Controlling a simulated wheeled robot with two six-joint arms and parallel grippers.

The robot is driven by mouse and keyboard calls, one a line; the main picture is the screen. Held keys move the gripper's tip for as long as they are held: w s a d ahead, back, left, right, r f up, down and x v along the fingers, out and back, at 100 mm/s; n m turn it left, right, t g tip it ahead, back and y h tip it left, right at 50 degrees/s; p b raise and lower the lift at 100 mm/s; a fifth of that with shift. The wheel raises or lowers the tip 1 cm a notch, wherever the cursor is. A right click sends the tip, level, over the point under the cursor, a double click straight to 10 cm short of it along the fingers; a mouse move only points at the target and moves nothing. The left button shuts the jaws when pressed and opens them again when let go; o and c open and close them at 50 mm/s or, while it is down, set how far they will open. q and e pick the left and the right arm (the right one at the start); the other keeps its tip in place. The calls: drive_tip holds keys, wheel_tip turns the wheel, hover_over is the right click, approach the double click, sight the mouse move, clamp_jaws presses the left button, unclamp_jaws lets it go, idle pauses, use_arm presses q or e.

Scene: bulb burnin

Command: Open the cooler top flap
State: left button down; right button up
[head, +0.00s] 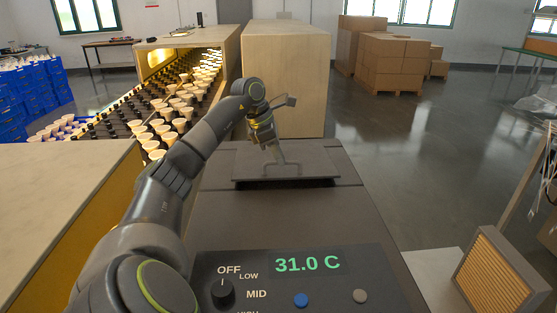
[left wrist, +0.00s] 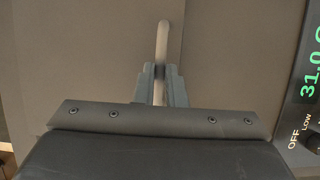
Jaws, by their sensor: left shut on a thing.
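The cooler (head: 230,215) is a dark grey box with a control panel on its near side. Its top flap (head: 315,163) is a grey plate in the top, with a dark gap showing along its near edge, so it looks slightly raised or tilted. A thin grey bar handle (head: 291,167) stands on the flap. My left gripper (head: 270,149) reaches down over the flap and is shut on the handle. In the left wrist view the handle (left wrist: 162,40) runs between the two fingers (left wrist: 160,85). My right gripper is not in view.
The control panel (head: 310,284) reads 31.0 C, with a knob (head: 222,292) by OFF. A conveyor of bulbs (head: 160,118) lies left, and a wooden cabinet (head: 287,85) stands behind the cooler. A filter-like box (head: 497,272) is at the lower right. Open floor lies right.

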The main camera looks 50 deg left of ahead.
use_arm(q)
drive_tip(key=w+a+r+p, duration=0.3)
drive_tip(key=a+r+p, duration=0.2)
drive_tip(key=r+p, duration=0.5)
drive_tip(key=shift+w+r, duration=0.15)
drive_tip(key=shift+w, duration=0.25)
drive_tip(key=shift+a, duration=0.1)
